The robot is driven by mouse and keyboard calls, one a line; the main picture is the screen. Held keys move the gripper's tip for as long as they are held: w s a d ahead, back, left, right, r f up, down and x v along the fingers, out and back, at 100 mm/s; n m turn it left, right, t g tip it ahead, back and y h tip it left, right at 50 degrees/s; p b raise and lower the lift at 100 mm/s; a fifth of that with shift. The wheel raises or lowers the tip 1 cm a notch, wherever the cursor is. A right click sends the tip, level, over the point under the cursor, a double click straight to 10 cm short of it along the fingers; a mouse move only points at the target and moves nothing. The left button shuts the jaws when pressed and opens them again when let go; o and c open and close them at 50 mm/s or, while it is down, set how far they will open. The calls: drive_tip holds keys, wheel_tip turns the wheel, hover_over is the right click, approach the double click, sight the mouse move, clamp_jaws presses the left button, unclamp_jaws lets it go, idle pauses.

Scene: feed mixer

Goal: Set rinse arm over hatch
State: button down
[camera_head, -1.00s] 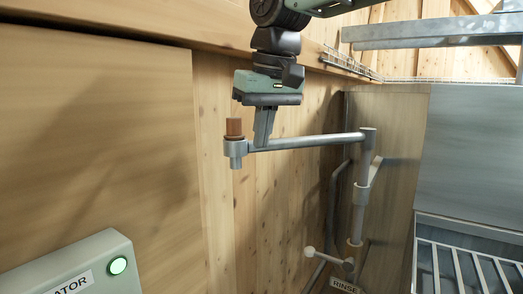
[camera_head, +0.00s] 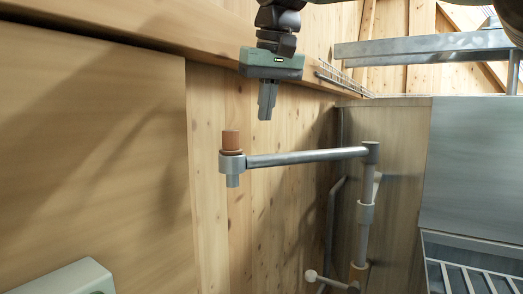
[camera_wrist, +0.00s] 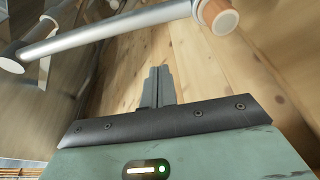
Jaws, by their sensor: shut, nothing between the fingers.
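The rinse arm (camera_head: 300,157) is a grey horizontal tube with a brown knob (camera_head: 230,140) on a collar at its left end. Its right end joins an upright post (camera_head: 365,205). My gripper (camera_head: 266,116) is shut and empty, pointing down, above and apart from the tube near the knob end. In the wrist view, the shut fingers (camera_wrist: 159,75) show with the tube (camera_wrist: 110,36) and the knob's end (camera_wrist: 224,20) beyond them. A barred grating (camera_head: 470,277) lies at the lower right; I cannot tell whether it is the hatch.
A wooden panel (camera_head: 90,150) fills the left. A green-grey control box (camera_head: 65,279) stands at the lower left. A white-ended lever (camera_head: 325,279) sticks out low by the post. A metal beam (camera_head: 425,46) crosses the upper right, with a grey metal panel (camera_head: 475,165) below it.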

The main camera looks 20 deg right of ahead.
drive_tip(key=shift+w+d+r, duration=0.1)
drive_tip(key=shift+r, duration=0.05)
drive_tip(key=p+x, duration=0.2)
drive_tip(key=x, duration=0.8)
drive_tip(key=s, duration=0.1)
drive_tip(key=s+p, duration=0.1)
drive_tip(key=s, duration=0.2)
drive_tip(key=shift+r, duration=0.35)
drive_tip(key=shift+s, duration=0.1)
